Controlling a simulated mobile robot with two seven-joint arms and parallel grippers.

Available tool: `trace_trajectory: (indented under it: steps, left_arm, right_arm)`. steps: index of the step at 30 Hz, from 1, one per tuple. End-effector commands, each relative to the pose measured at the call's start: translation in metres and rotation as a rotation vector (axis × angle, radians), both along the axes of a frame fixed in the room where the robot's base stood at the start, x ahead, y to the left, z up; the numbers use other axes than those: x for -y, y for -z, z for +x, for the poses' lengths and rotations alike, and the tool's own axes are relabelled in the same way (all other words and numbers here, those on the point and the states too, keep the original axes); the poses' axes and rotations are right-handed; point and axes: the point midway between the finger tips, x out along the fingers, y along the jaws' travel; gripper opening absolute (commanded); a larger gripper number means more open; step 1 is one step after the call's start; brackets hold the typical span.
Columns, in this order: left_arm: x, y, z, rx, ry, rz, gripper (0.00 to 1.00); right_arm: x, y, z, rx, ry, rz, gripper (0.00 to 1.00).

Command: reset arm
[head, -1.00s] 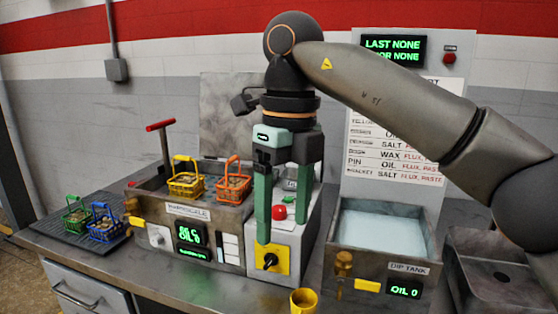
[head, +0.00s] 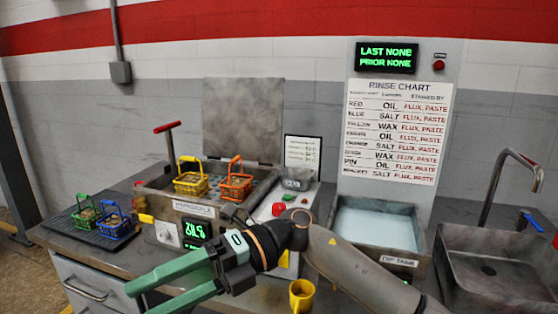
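My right arm comes in from the lower right, and its gripper (head: 140,300) points to the lower left in front of the bench. Its two green fingers are spread apart with nothing between them, so it is open and empty. The lower fingertip runs close to the bottom edge of the picture. The wrist and forearm cover part of the control box front and the dip tank's front. My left gripper is not in view.
Yellow (head: 191,181) and orange (head: 236,185) baskets sit at the open-lidded tank. Green (head: 87,216) and blue (head: 114,224) baskets stand on the dark mat at left. A yellow cup (head: 302,298) stands close to my forearm. The dip tank (head: 400,262) and sink (head: 500,270) are at right.

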Motion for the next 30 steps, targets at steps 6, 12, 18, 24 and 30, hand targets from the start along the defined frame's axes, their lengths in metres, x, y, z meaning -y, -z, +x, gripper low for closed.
trace_trajectory:
  steps: [6,12,18,24,30]
  left_arm:
    - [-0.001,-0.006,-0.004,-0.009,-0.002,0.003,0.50]
    - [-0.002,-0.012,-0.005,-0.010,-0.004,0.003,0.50]
    - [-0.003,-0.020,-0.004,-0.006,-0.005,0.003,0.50]
    - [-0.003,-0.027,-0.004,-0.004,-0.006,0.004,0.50]
    - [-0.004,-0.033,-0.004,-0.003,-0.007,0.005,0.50]
  right_arm:
    - [0.008,-0.012,0.027,-0.408,0.225,0.326,0.76]
    - [0.046,0.013,0.076,-0.786,0.504,0.532,0.76]
    - [0.105,0.084,0.114,-1.165,0.833,0.644,0.76]
    - [0.175,0.192,0.111,-1.535,1.189,0.655,0.76]
    - [0.245,0.308,0.051,-1.883,1.555,0.559,0.76]
